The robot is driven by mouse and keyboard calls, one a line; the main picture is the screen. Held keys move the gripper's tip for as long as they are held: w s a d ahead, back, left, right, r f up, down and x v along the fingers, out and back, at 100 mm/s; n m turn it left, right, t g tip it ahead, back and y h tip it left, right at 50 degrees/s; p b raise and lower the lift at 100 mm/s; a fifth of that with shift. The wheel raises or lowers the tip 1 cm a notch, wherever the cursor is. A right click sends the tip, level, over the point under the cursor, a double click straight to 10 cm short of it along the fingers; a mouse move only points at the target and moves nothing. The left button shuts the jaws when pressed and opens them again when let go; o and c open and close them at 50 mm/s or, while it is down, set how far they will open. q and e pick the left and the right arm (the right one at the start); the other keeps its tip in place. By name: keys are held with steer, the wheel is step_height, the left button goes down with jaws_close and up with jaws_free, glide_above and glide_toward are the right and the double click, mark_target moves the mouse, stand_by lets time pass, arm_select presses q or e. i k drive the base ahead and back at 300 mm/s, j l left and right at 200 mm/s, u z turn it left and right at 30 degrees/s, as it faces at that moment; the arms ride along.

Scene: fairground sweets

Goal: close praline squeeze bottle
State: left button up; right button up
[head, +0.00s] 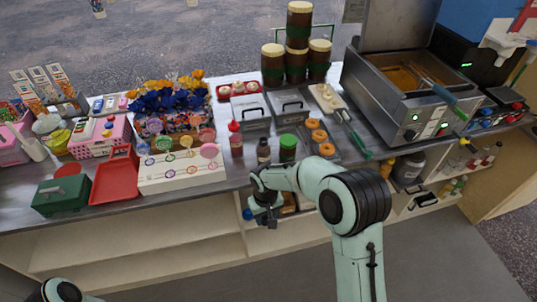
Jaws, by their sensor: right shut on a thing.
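A small dark brown bottle (263,152) stands upright on the counter between a red-topped bottle (236,140) and a green-lidded jar (288,147). It may be the praline squeeze bottle; its label is too small to read, and I cannot tell whether its top is open. My right gripper (262,218) is in front of the counter's front edge, below and apart from the dark bottle. It is shut on a small blue cap-like thing (247,214), mostly hidden by the fingers. Only a piece of my left arm shows at the bottom left; its gripper is out of view.
A red tray (114,178) and a green box (61,194) lie on the left of the counter (215,190). Doughnuts (319,136) sit right of the jar. A fryer (415,95) stands at the right. Shelves are open below the counter.

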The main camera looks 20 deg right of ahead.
mark_target(263, 147)
steer(key=l+u, duration=0.35)
steer(key=l, duration=1.4)
steer(key=k, duration=0.1)
